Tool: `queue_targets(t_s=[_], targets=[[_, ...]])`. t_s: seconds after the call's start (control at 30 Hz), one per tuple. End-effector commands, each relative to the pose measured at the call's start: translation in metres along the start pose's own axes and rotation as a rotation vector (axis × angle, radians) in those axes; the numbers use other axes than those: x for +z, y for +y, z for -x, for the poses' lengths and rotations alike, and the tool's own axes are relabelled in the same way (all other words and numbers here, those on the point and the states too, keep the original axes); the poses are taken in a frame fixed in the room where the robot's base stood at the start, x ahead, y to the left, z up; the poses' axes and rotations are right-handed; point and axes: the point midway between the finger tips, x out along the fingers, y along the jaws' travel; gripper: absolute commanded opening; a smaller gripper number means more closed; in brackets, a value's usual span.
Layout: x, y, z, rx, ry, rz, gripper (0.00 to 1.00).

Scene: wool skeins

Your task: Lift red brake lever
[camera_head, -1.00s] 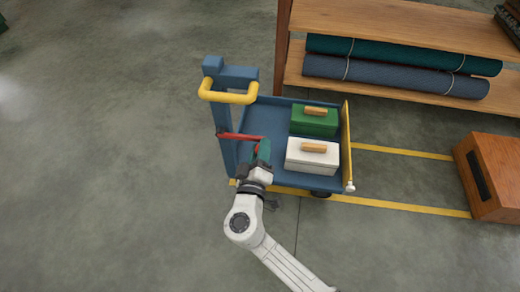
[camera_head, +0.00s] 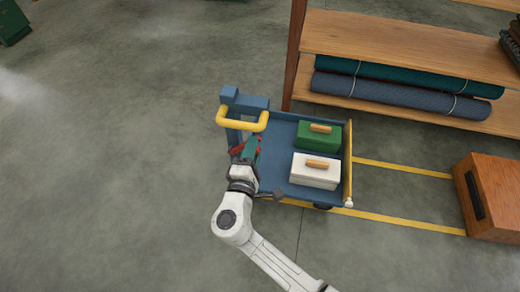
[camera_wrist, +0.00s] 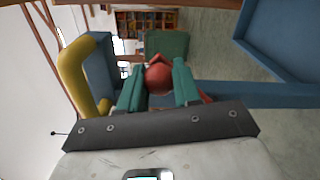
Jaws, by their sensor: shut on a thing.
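The red brake lever (camera_head: 236,150) is on the handle post of the blue cart (camera_head: 280,118), below the yellow handle (camera_head: 242,121). It looks short and slanted in the head view, partly hidden by my gripper. In the wrist view its round red knob (camera_wrist: 158,79) sits between the two green fingers. My gripper (camera_head: 253,146) is shut on the lever's knob, close beside the post and near the yellow handle. The gripper's fingers (camera_wrist: 158,90) are on both sides of the knob.
A green box (camera_head: 319,136) and a white box (camera_head: 316,170) stand on the cart bed. A wooden shelf (camera_head: 400,40) with rolled cloth stands behind. A wooden crate (camera_head: 495,190) is at the right.

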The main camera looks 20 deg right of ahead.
Motion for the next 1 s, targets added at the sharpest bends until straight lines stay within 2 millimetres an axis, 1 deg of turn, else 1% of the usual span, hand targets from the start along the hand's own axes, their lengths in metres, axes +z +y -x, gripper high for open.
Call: queue_targets(t_s=[0.03,0.1,0.4,0.97,1.0], targets=[[-0.004,0.008,0.000,0.002,0.005,0.031,0.00],[-0.007,0.011,0.000,0.002,0.005,0.073,0.00],[-0.017,0.018,0.001,0.002,0.005,0.189,0.00],[-0.020,0.019,0.001,0.003,0.008,0.217,0.00],[-0.020,0.019,0.001,0.003,0.008,0.217,0.36]])
